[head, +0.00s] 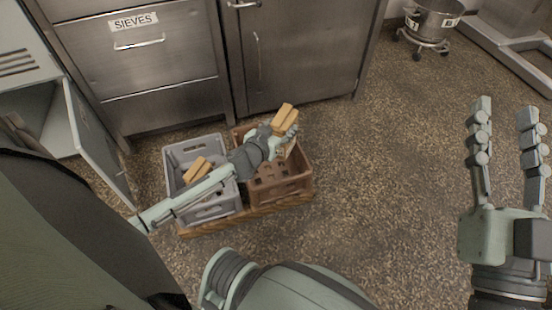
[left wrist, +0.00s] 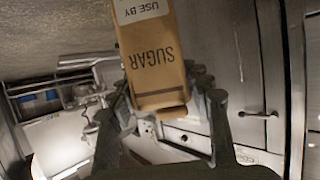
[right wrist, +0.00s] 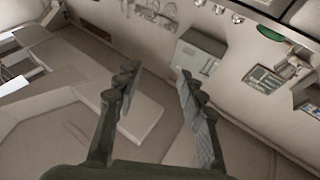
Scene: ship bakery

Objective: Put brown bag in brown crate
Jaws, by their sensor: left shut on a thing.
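The brown bag (head: 285,117) is in my left gripper (head: 283,136), above the back part of the brown crate (head: 297,187). In the left wrist view the bag (left wrist: 160,60) reads "SUGAR" and "USE BY" and sits between the fingers of the left gripper (left wrist: 165,105). The brown crate stands on the floor, and its inside is partly hidden by my left gripper and arm. My right gripper (head: 505,125) is open and empty, at the right over bare floor; its spread fingers also show in the right wrist view (right wrist: 160,85).
A grey crate (head: 212,212) stands left of the brown crate, with brown bag shapes (head: 197,169) in it. Both crates rest on a brown base (head: 240,218). Steel cabinets (head: 300,60) stand behind. An open door (head: 97,140) is at left.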

